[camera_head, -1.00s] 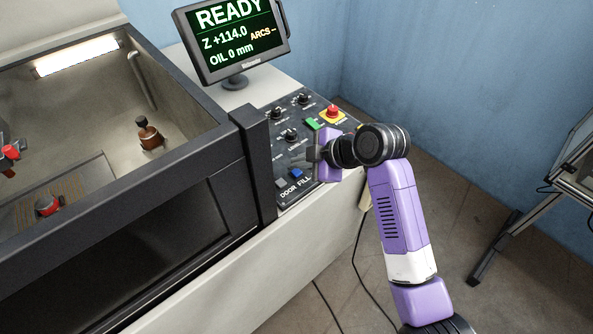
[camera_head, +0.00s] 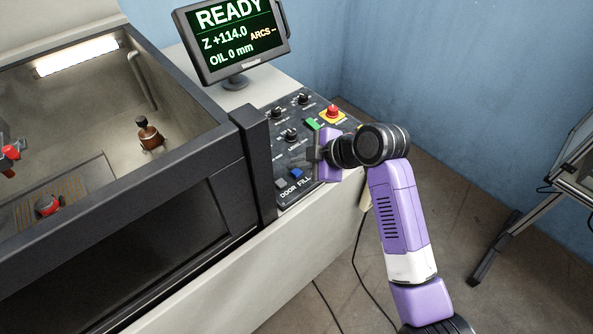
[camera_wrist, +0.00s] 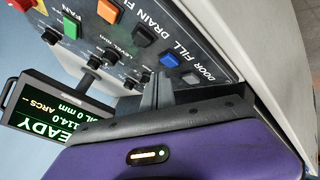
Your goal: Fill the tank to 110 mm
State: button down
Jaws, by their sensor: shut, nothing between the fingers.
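The blue FILL button (camera_head: 296,174) sits on the dark control panel beside the grey DOOR button (camera_head: 281,184). Both also show in the wrist view, the blue one (camera_wrist: 169,60) near the fingertips. My gripper (camera_head: 312,153) is at the panel, shut and empty, with its fingers (camera_wrist: 160,80) close to the FILL button. I cannot tell whether they touch the panel. The monitor (camera_head: 238,40) reads READY, Z +114.0, ARCS -- and OIL 0 mm. The tank (camera_head: 105,115) is at the left, and no oil shows in it.
Several knobs, a green button (camera_head: 313,124) and a red emergency stop (camera_head: 333,112) are on the same panel. An orange button (camera_wrist: 109,11) and a black button (camera_wrist: 144,36) show in the wrist view. A metal-framed stand (camera_head: 540,200) is at the right.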

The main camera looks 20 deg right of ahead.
aim_at(300, 173)
dwell(0.3)
jog(key=shift+f, duration=0.45)
jog(key=shift+f+b, duration=0.45)
jog(key=shift+b, duration=0.1)
dwell(0.5)
jog(key=shift+r, duration=0.1)
jog(key=shift+r+p, duration=0.7)
jog(key=shift+r, duration=0.1)
jog(key=shift+r, duration=0.1)
jog(key=shift+r+p, duration=2)
jog(key=shift+r, duration=0.5)
jog(key=shift+f, duration=0.1)
